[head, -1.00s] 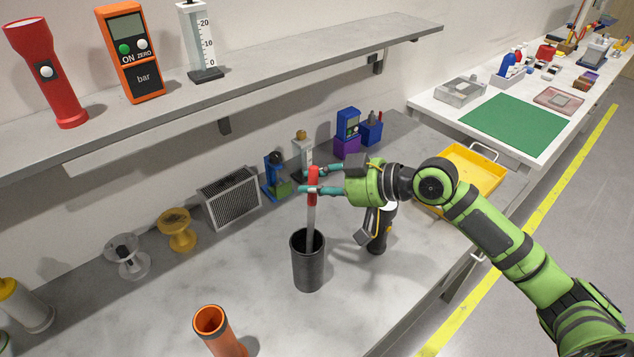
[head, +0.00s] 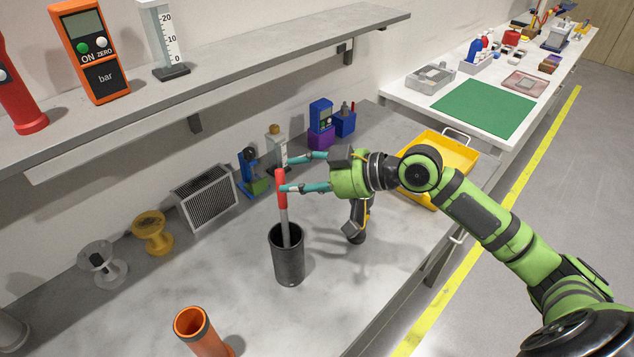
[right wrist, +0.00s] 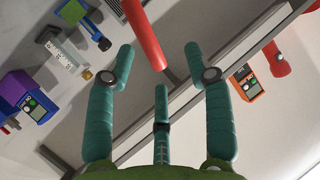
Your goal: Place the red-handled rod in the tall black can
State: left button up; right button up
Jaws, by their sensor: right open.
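The red-handled rod (head: 281,188) stands nearly upright, its grey shaft down inside the tall black can (head: 288,262). The can stands upright on the grey bench, and the shaft's lower end is hidden in it. My right gripper (head: 288,174) is open at the height of the red handle, its fingers spread apart around or just beside it. In the right wrist view the red handle (right wrist: 146,36) shows beyond the spread fingers of the gripper (right wrist: 158,57), with a gap visible. My left gripper is not in view.
An orange tube (head: 197,330) stands left of the can, nearer the front. A dark-handled tool (head: 357,222) stands under my right gripper. A grey vented box (head: 205,196), spools and small devices line the wall. A yellow tray (head: 436,150) lies at right.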

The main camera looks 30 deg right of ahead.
jog(key=s+d+b, duration=0.3)
jog(key=s+d, duration=0.2)
jog(key=shift+s+d+b, duration=0.15)
jog(key=shift+d+b, duration=0.05)
jog(key=shift+b, duration=0.15)
